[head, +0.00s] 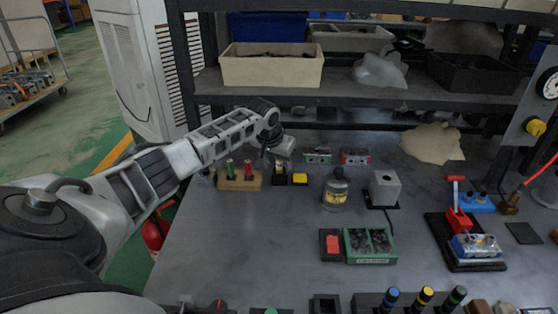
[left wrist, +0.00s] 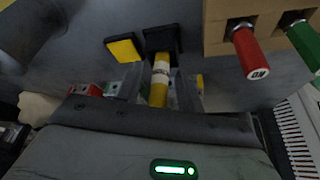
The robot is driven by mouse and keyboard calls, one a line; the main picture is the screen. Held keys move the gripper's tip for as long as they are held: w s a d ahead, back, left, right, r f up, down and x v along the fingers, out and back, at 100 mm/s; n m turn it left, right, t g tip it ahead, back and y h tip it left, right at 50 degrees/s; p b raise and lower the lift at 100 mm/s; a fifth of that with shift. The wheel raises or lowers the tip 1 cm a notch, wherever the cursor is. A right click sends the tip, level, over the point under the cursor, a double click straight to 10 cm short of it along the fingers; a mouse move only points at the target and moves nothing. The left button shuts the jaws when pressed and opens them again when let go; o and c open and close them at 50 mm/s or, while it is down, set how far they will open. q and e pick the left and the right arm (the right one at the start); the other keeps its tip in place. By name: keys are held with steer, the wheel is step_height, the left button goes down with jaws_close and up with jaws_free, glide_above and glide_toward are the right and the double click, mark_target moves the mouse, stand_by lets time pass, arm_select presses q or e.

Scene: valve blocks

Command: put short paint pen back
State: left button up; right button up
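A short yellow-and-white paint pen (left wrist: 160,78) stands between the fingers of my left gripper (left wrist: 159,90), its end at the square black holder (left wrist: 163,39). How deep it sits in the holder cannot be seen. The two grey fingers flank the pen closely; whether they touch it is unclear. In the head view, my left gripper (head: 281,158) is above the black holder (head: 279,181), beside the wooden block, and largely covers the pen. My right gripper is not in view.
A wooden block (head: 240,181) with red and green pens stands left of the holder. A yellow pad (head: 300,179) lies right of it. A glass jar (head: 335,194), a grey block (head: 384,187) and a green parts box (head: 369,243) stand farther right.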

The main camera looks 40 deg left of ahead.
arm_select(q)
steer(key=shift+s+r, duration=0.15)
steer(key=shift+r, duration=0.35)
steer(key=v, duration=1.1)
steer(key=shift+r, duration=0.1)
